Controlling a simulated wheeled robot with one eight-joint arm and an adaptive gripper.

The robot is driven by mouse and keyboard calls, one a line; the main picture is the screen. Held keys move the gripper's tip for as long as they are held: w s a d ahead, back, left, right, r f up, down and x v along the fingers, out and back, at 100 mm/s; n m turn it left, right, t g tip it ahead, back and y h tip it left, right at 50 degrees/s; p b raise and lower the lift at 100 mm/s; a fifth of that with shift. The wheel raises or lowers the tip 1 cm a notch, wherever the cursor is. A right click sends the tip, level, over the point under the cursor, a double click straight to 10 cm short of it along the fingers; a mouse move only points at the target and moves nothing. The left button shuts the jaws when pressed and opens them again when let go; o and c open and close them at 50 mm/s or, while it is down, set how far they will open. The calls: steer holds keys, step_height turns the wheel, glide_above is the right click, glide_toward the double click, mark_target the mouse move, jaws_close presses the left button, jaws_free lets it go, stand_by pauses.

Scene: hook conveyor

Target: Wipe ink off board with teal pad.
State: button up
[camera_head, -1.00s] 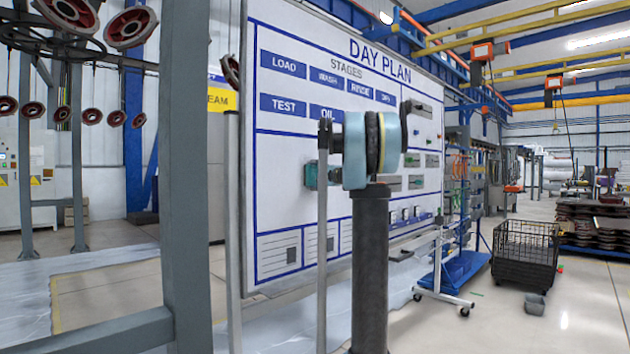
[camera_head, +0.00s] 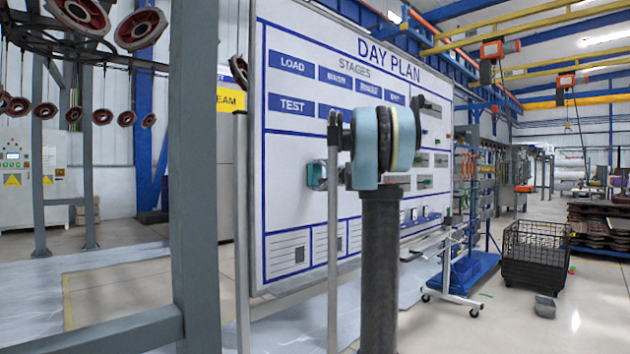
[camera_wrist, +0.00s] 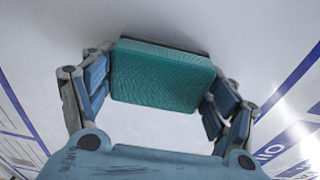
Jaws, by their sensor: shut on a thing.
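The teal pad (camera_wrist: 160,75) is gripped between the two fingers of my gripper (camera_wrist: 152,88) in the wrist view, its broad ribbed side toward the camera. Its dark far edge is at or very close to the white board; I cannot tell whether it touches. In the head view the pad (camera_head: 316,175) shows as a small teal patch beside my arm, in front of the board (camera_head: 290,180). The board is headed DAY PLAN and has blue printed labels and lines. I make out no clear ink mark on the visible white surface. My arm hides part of the board's middle.
A grey steel post (camera_head: 194,180) stands close at the left, with a low rail. A wheeled stand (camera_head: 452,270) and a black mesh crate (camera_head: 535,250) are at the right. Red wheels hang at upper left. Open floor lies at the right.

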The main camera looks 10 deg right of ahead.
steer(key=shift+s+d, duration=0.1)
steer(key=shift+d+v, duration=0.15)
steer(key=shift+v, duration=1.3)
steer(key=shift+d+v, duration=0.15)
steer(key=shift+v, duration=1.3)
steer(key=v, duration=0.2)
steer(key=shift+s+d, duration=0.15)
steer(key=shift+d, duration=0.2)
